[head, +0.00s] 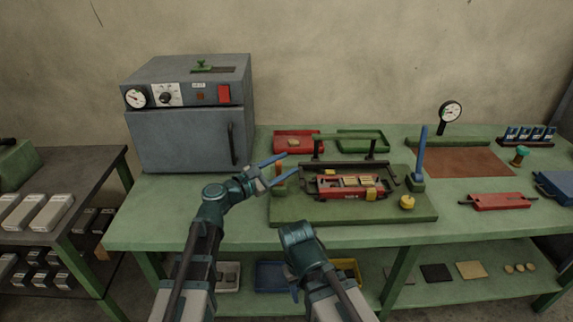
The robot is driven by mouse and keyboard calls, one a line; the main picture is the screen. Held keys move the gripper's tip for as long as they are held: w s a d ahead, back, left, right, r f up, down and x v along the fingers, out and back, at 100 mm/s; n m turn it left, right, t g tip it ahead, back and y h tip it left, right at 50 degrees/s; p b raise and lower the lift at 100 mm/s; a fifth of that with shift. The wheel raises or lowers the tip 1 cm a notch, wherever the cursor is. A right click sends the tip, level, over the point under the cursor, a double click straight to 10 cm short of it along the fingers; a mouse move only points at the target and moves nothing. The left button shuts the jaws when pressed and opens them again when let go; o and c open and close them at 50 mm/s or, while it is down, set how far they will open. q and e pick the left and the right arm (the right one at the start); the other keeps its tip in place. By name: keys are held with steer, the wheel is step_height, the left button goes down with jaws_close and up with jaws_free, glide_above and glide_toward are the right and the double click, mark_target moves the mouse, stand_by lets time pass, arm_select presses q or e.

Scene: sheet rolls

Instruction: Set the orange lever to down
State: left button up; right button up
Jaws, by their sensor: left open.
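A small orange lever (279,172) stands at the left end of the green fixture board (320,213). It is partly hidden by my left gripper, so its exact tilt is hard to tell. My left gripper (277,171) is open, its two blue-tipped fingers pointing right, one above the other, around or just in front of the orange lever. I cannot tell whether they touch it. My right arm reaches up at the lower middle, but its gripper's fingers do not show clearly.
A tall blue lever (421,155) stands at the board's right end, near a yellow knob (407,202). A red carriage (347,187) sits mid-board under a dark rail. A grey oven (180,140) stands at the left. A red tray (284,148) and green tray (363,148) lie behind.

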arm_select(q)
steer(key=shift+w+d, duration=0.3)
steer(key=shift+d, duration=0.1)
jaws_close()
stand_by(1.3)
